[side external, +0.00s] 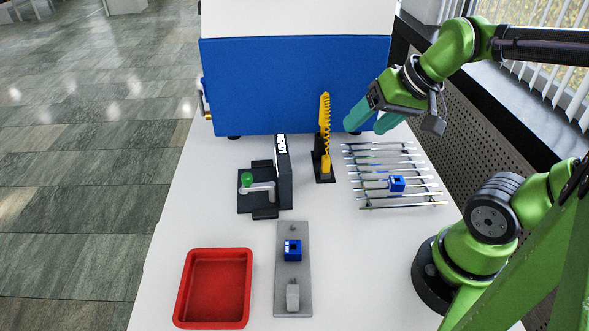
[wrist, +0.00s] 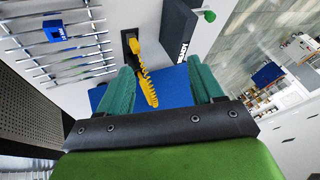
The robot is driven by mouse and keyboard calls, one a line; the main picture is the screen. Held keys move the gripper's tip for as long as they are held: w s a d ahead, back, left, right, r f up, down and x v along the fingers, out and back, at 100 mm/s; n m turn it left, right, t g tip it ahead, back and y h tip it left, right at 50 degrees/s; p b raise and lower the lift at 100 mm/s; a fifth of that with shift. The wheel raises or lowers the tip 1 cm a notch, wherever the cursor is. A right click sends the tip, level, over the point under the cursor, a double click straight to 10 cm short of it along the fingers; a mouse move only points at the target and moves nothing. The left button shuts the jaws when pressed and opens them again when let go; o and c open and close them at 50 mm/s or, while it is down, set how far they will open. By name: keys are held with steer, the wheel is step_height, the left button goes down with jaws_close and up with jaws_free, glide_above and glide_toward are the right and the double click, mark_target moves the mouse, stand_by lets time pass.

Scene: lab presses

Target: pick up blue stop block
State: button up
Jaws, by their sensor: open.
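Two small blue blocks are in view, and I cannot tell for sure which is the stop block. One blue block (side external: 292,250) sits on a grey plate (side external: 291,272) at the front middle, with a dark opening in its top. The other blue block (side external: 397,184) sits on the rack of metal rods at the right; it also shows in the wrist view (wrist: 54,34). My gripper (side external: 370,119) is open and empty, raised in front of the large blue panel, away from both blocks. Its two teal fingers are apart in the wrist view (wrist: 162,80).
A red tray (side external: 247,290) stands front left. A black press marked READY (side external: 284,172) with a green knob is mid-table. A yellow toothed upright (side external: 325,135) stands near my gripper. The rod rack (side external: 400,205) is at right. A large blue-fronted machine (side external: 280,85) closes the back.

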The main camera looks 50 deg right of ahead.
steer(key=s+d+f+m+g+h, duration=0.1)
steer(key=d+f+m+g, duration=0.2)
steer(key=d+m, duration=0.65)
steer(key=m+g+y, duration=0.1)
steer(key=m+g, duration=0.1)
steer(key=m, duration=1.1)
glide_above(399, 177)
steer(key=s, duration=0.2)
steer(key=shift+n, duration=0.25)
steer(key=f, duration=1.2)
steer(key=shift+w, duration=0.25)
steer(key=shift+w+a+f, duration=0.15)
steer(key=shift+w+f, duration=0.05)
steer(key=shift+f, duration=0.75)
steer(key=shift+w+a+f, duration=0.2)
steer(key=shift+f, duration=0.7)
steer(key=shift+w+a+f, duration=0.15)
steer(key=shift+w+f, duration=0.05)
steer(key=shift+f, duration=0.75)
steer(key=shift+c, duration=0.2)
